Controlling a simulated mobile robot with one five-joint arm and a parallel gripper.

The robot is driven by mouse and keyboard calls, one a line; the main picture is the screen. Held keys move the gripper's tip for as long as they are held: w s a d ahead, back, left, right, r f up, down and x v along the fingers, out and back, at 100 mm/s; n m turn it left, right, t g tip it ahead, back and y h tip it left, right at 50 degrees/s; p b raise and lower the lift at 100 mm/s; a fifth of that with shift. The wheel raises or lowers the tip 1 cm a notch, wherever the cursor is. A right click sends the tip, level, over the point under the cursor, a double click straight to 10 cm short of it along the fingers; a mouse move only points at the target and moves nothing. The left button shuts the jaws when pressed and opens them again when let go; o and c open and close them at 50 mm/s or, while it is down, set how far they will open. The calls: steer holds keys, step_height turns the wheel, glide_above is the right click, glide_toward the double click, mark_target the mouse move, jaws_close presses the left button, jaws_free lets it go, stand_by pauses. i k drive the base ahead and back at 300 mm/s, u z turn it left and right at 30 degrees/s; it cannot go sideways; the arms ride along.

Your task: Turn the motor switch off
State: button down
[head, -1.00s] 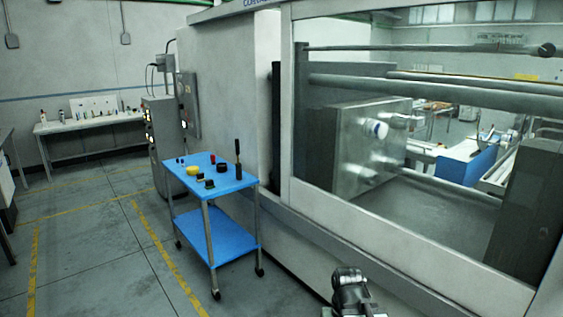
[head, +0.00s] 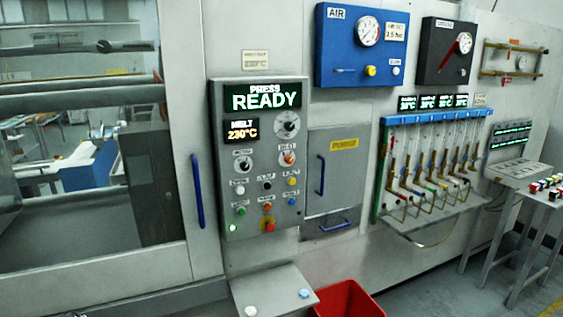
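The control panel (head: 218,185) is a grey box on the machine front, in the middle left of the head view. Its display reads PRESS READY, with MELT 230°C below. A black rotary switch (head: 243,165) sits at the panel's left under a small blurred label that seems to read MOTOR. Its setting is too small to tell. Beside it is a knob with an orange centre (head: 288,159), and above is a larger dial (head: 287,125). Several coloured buttons and a red button on yellow (head: 268,225) are below. My gripper is not in view.
A machine window with a blue handle (head: 197,191) is left of the panel. A PURGE door (head: 344,165) is to its right. A grey shelf (head: 270,285) and red bin (head: 347,300) stand below. Hoses and a table (head: 520,180) are farther right.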

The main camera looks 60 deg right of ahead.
mark_target(245, 167)
steer(key=z, duration=0.4)
steer(key=k, duration=0.7)
steer(key=u, duration=0.4)
steer(key=i, duration=1)
steer(key=z, duration=0.05)
